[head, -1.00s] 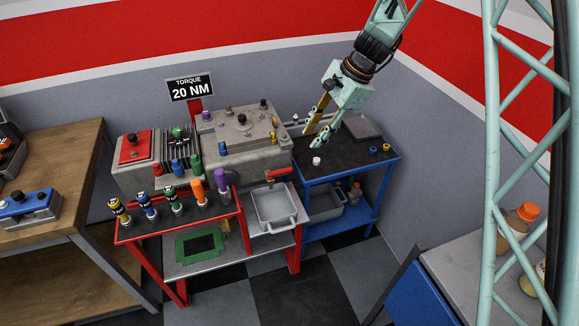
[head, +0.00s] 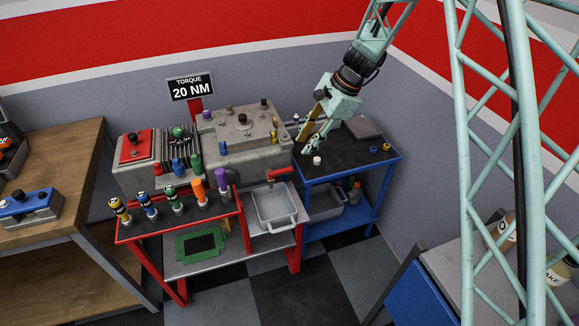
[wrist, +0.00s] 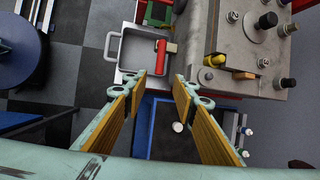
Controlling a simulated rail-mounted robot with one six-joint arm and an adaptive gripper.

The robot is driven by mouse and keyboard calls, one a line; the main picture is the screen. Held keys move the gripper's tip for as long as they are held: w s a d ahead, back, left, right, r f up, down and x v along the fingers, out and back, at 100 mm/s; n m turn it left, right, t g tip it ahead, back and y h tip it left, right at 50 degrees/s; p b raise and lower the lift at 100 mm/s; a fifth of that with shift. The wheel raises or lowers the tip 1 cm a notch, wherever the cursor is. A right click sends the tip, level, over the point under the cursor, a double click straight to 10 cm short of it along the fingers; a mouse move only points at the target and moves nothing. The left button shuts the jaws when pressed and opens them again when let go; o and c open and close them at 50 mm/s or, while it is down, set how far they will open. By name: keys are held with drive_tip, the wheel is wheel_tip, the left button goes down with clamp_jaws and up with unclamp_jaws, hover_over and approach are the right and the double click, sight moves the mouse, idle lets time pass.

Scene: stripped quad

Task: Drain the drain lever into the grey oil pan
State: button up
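The drain lever (head: 279,173) is a red handle at the lower right of the grey engine block, above the back of the grey oil pan (head: 292,222). In the wrist view the red lever (wrist: 161,58) lies over the right side of the pan (wrist: 112,47). My gripper (head: 304,147) is above the near left part of the black-topped blue cart, to the upper right of the lever. In the wrist view its two fingers (wrist: 160,78) are apart with nothing between them, and the lever shows beyond their tips.
The grey engine block (head: 240,130) stands left of my gripper. Several coloured bottles stand on the red-framed bench (head: 150,231). The blue cart (head: 345,166) holds a white cap (head: 317,160) near my fingers. A green-framed tray (head: 200,243) lies on the lower shelf.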

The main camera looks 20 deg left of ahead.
sight(288, 168)
drive_tip(key=shift+b+x, duration=0.7)
drive_tip(key=shift+x, duration=6.05)
drive_tip(key=shift+s, duration=0.1)
clamp_jaws()
